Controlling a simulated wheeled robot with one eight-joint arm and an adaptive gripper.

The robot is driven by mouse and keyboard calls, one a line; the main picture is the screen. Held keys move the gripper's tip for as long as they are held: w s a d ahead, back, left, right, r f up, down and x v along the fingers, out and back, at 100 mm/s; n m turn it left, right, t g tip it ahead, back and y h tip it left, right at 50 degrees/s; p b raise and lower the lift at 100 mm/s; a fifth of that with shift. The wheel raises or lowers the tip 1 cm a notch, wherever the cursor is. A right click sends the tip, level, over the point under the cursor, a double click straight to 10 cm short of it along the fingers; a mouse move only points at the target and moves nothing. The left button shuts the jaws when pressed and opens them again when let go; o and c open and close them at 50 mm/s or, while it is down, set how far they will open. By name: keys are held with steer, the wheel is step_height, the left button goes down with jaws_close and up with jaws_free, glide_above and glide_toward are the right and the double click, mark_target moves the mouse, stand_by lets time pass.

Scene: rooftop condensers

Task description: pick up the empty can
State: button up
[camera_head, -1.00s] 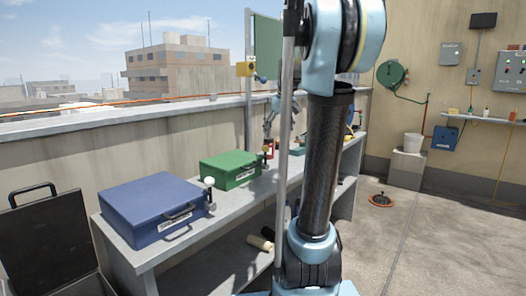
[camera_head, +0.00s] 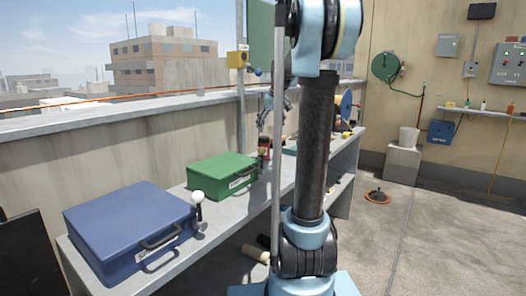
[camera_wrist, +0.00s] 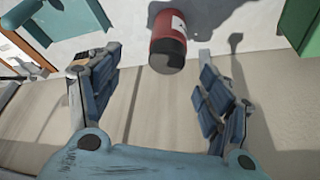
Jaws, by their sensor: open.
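A red can (camera_wrist: 170,28) with a white label and a dark end stands out in the wrist view, at the top middle on the grey bench top. It lies between the lines of my fingers but beyond their tips, apart from them. My gripper (camera_wrist: 157,53) is open and empty. In the head view my gripper (camera_head: 273,108) hangs over the bench, partly behind my own arm. A small red object (camera_head: 264,148), seemingly the same can, shows below it beside the green box. I cannot tell whether the can is empty.
The green box (camera_head: 222,175) sits left of the red can, and a blue box (camera_head: 130,228) stands nearer on the bench (camera_head: 225,210). A post (camera_head: 241,110) and the parapet wall (camera_head: 110,155) run behind. The floor (camera_head: 430,235) at right is mostly clear.

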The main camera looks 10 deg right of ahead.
mark_target(266, 137)
steer(key=x, duration=0.7)
steer(key=shift+a, duration=0.3)
steer(key=x, duration=0.2)
steer(key=a+x, duration=0.1)
steer(key=x, duration=0.1)
steer(key=shift+w, duration=0.25)
steer(key=shift+w+f, duration=0.2)
steer(key=shift+f, duration=0.4)
steer(key=shift+c, duration=0.2)
steer(key=c, duration=1.1)
